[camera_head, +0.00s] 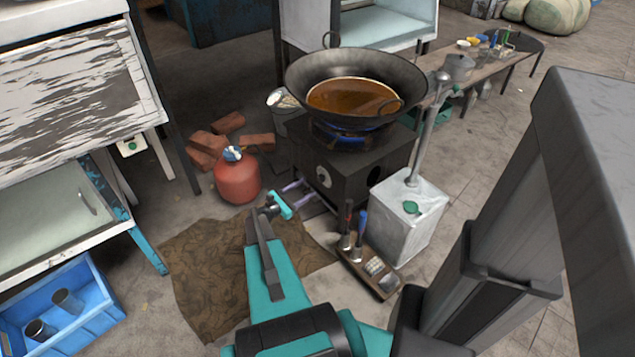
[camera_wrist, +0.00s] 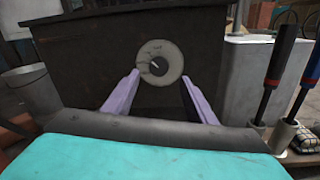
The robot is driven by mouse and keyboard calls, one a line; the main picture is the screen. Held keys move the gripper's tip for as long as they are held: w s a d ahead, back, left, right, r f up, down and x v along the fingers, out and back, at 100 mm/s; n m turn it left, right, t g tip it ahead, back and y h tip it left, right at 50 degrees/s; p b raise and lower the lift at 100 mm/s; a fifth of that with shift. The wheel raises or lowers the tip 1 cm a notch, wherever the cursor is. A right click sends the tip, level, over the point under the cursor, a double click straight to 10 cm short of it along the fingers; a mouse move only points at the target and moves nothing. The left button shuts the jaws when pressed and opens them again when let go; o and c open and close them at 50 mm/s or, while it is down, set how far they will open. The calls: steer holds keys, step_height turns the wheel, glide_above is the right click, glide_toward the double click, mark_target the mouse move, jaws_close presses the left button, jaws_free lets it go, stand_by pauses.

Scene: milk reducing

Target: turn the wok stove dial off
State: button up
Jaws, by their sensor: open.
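The stove dial (camera_head: 323,176) is a round pale knob on the front of the dark box stove (camera_head: 355,180). In the wrist view the dial (camera_wrist: 160,63) is near the top centre, with a dark centre and a small light mark. My gripper (camera_wrist: 161,78) is open, its two purple fingers spread to either side below the dial, pointing at it. They look apart from it. In the head view my gripper (camera_head: 303,188) is low in front of the stove. The wok (camera_head: 300,75) sits on the stove holding brown liquid, with blue at the burner below.
A red gas bottle (camera_head: 238,181) stands left of the stove, near loose bricks (camera_head: 206,145). On the right are a whitish metal box (camera_head: 408,225) and a wooden rack (camera_head: 368,270) with red- and blue-handled tools. A brown cloth (camera_head: 210,270) lies on the floor.

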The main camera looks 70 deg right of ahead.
mark_target(319, 180)
steer(key=x, duration=0.7)
steer(key=shift+d, duration=0.15)
steer(key=c, duration=0.9)
steer(key=shift+d, duration=0.25)
steer(key=shift+c, duration=0.7)
steer(key=shift+s+a, duration=0.1)
steer(key=shift+a, duration=0.05)
steer(key=shift+a+f+b, duration=0.1)
steer(key=shift+b, duration=0.3)
